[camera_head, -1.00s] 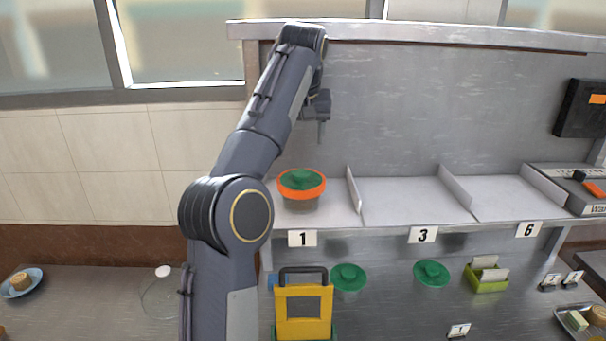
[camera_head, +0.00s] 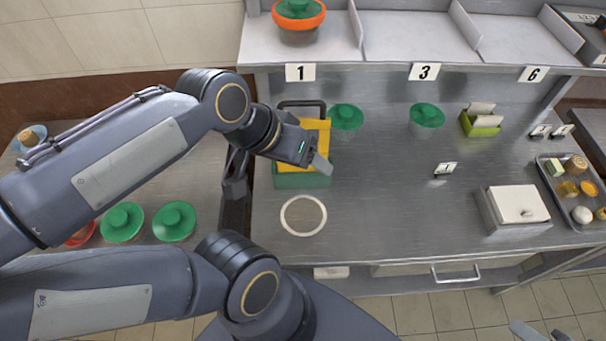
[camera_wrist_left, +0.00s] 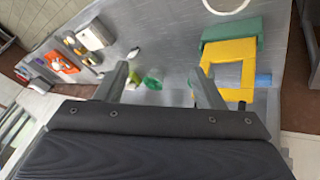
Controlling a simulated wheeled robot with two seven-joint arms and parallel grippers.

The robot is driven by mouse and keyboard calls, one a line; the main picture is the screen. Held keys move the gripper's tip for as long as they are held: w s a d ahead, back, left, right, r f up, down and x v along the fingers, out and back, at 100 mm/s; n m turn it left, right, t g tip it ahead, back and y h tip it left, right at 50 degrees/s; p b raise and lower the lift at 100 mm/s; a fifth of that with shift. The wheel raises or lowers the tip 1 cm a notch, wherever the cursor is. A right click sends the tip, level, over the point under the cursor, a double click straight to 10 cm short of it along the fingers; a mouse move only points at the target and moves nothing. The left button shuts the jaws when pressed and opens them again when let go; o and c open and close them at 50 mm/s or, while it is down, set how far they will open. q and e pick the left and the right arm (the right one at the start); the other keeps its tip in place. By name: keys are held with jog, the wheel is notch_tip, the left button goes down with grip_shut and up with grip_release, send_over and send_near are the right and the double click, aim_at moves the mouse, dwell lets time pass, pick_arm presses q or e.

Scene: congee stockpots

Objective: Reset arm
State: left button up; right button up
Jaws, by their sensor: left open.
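My left gripper (camera_head: 320,165) is in the head view, in front of the yellow frame (camera_head: 290,150) with a black handle and green base. Its arm comes in from the left and covers part of the frame. In the left wrist view, the fingers (camera_wrist_left: 161,85) are apart with nothing between them. The yellow frame (camera_wrist_left: 235,50) shows beyond the right finger. A grey tip that may be my right gripper (camera_head: 527,331) shows at the bottom right edge of the head view; its state is unclear.
The orange pot with green lid (camera_head: 299,14) stands on the shelf above label 1. Green-lidded pots (camera_head: 346,117) (camera_head: 427,115), a white ring (camera_head: 303,216), a white box (camera_head: 517,204) and a food tray (camera_head: 573,213) are on the counter.

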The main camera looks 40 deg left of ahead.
pick_arm(q)
jog(key=shift+h, duration=0.3)
jog(key=s+d+f, duration=0.1)
jog(key=f, duration=0.1)
jog(key=s+d+f, duration=0.1)
jog(key=shift+s+d+f, duration=0.2)
jog(key=shift+s+f, duration=0.2)
jog(key=shift+f, duration=0.1)
notch_tip(320, 180, down, 4)
jog(key=b, duration=0.4)
jog(key=shift+f, duration=0.15)
